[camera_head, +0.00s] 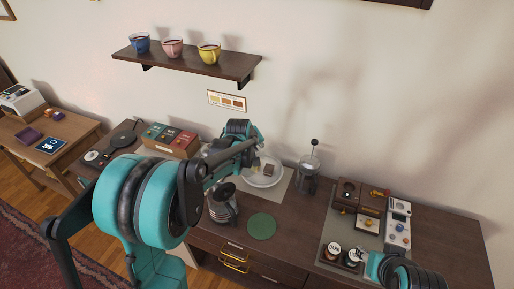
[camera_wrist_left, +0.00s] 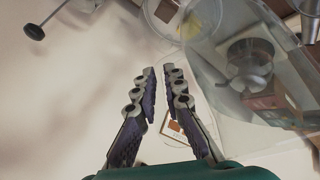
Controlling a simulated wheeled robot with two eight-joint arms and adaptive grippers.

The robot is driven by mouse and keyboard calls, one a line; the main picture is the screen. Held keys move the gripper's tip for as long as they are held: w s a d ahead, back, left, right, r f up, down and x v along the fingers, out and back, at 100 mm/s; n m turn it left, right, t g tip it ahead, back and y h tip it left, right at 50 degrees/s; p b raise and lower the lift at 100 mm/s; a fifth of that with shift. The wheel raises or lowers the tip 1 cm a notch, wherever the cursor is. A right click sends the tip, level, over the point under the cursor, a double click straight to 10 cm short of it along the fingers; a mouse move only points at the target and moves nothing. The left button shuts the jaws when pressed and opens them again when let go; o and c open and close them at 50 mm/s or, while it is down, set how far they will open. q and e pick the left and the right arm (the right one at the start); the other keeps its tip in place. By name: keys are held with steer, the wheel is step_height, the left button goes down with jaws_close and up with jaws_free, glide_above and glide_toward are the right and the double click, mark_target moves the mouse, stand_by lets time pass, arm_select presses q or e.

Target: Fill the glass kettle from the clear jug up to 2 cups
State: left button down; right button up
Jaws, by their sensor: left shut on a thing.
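The glass kettle (camera_head: 222,208), with a dark handle and lid, stands upright on the counter left of a green round mat (camera_head: 262,226). My left gripper (camera_head: 243,140) is raised above the back of the counter, beyond the kettle. In the left wrist view its fingers (camera_wrist_left: 161,78) are close together beside a large clear vessel (camera_wrist_left: 222,95), which looks like the clear jug. The grip on it is hard to make out. My left arm hides most of the jug in the head view, and its water level cannot be read. My right gripper (camera_head: 364,260) is low at the right, near two dark jars.
A French press (camera_head: 309,180) stands right of a plate with cake (camera_head: 264,174). A tray (camera_head: 334,226) with jars and small items fills the counter's right. Boxes (camera_head: 171,139) stand at back left. A shelf (camera_head: 190,62) with three cups hangs above.

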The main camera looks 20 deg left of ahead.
arm_select(q)
steer(key=shift+r, duration=0.15)
steer(key=shift+f+t+h+b, duration=0.3)
steer(key=shift+f+t+b, duration=0.1)
steer(key=shift+f+b, duration=0.55)
steer(key=shift+r, duration=0.1)
steer(key=shift+f+b, duration=1.7)
steer(key=shift+f, duration=0.3)
steer(key=shift+r, duration=0.1)
stand_by(0.9)
steer(key=shift+r+t, duration=0.15)
steer(key=shift+t, duration=0.15)
